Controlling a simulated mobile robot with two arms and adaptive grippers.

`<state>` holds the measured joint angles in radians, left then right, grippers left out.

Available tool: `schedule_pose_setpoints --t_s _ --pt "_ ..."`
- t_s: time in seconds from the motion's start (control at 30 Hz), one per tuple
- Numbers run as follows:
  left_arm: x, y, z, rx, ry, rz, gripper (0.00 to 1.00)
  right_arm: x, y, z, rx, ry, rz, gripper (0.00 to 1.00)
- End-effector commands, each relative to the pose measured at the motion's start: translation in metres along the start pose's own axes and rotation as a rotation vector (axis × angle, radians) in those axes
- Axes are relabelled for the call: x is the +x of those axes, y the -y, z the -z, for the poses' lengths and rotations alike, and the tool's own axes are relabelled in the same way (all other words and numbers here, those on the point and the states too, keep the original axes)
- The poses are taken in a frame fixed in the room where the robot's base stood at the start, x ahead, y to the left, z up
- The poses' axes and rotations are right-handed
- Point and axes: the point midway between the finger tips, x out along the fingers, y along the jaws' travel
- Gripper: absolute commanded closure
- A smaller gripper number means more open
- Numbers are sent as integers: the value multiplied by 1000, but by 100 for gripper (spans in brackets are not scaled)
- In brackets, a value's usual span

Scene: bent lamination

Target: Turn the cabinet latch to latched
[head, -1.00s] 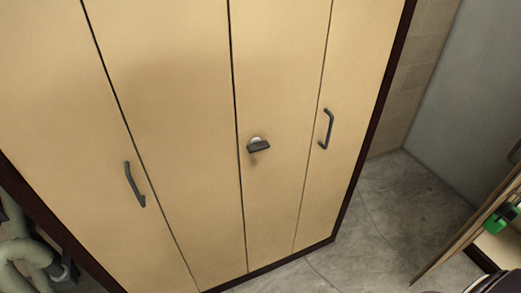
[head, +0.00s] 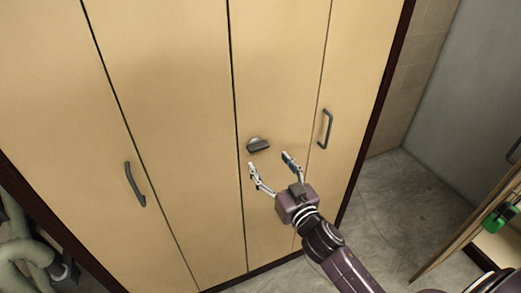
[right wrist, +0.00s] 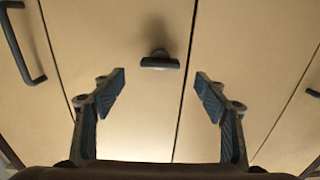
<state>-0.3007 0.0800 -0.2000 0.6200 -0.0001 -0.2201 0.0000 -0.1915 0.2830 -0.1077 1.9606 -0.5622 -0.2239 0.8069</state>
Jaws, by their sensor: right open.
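In the right wrist view the latch (right wrist: 159,62) shows as a horizontal bar ahead of and between the fingers. My right gripper (head: 270,166) is open, with its two fingers spread just below the latch and apart from it. The same gripper (right wrist: 160,82) shows empty in the right wrist view. My left gripper is not in view.
The tan cabinet (head: 165,90) has several door panels with dark bar handles (head: 325,129) on either side of the latch. An open panel with a green item (head: 497,220) stands at the right. Pale green pipes (head: 25,240) are at the lower left. Grey floor (head: 405,200) is clear.

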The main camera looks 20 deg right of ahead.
Motion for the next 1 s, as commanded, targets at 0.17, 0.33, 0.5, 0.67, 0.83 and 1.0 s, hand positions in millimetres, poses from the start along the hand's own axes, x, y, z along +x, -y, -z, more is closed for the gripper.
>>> schedule_pose_setpoints --t_s 0.17,0.33,0.5,0.67,0.83,1.0 --pt "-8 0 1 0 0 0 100 27 0 3 1 -1 0 33" --pt "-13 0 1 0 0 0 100 50 0 1 1 1 0 33" --pt "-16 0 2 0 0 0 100 65 0 0 1 2 0 33" --pt "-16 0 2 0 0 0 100 69 0 -1 1 2 0 33" --pt "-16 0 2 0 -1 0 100 69 0 -1 1 3 0 33" --pt "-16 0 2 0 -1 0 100 69 0 -1 1 3 0 48"
